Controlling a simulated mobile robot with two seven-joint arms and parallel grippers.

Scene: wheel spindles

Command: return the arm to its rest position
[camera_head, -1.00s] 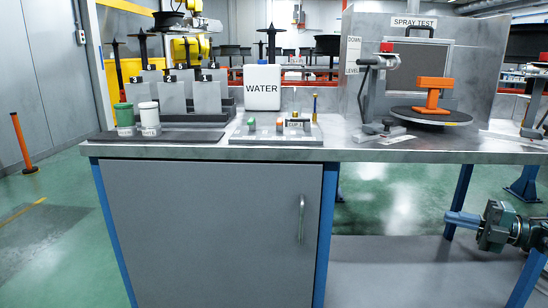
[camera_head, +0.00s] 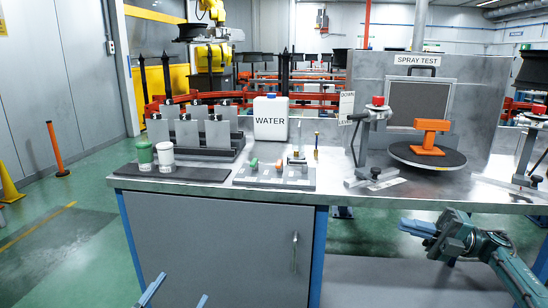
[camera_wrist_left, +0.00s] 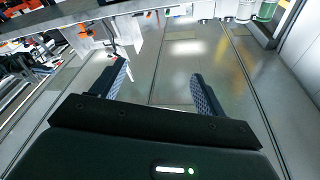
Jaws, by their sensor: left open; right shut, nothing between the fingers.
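In the head view my left gripper (camera_head: 175,297) shows only as two blue-grey fingertips at the bottom edge, in front of the grey cabinet. The fingers are apart with nothing between them. In the left wrist view my left gripper (camera_wrist_left: 159,72) is also open and empty, with grey floor and surfaces behind it. My right gripper (camera_head: 416,228) is at the lower right of the head view, in front of the bench's right part and below its top. Its fingers are together and hold nothing. Most of the left arm is hidden below the picture.
The metal bench (camera_head: 340,199) carries a white WATER container (camera_head: 270,119), two cups, a grey fixture block (camera_head: 274,177), an orange part (camera_head: 430,137) on a round turntable (camera_head: 405,156), and a spray test booth (camera_head: 475,100). The cabinet front (camera_head: 215,240) is close. Open floor lies at left.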

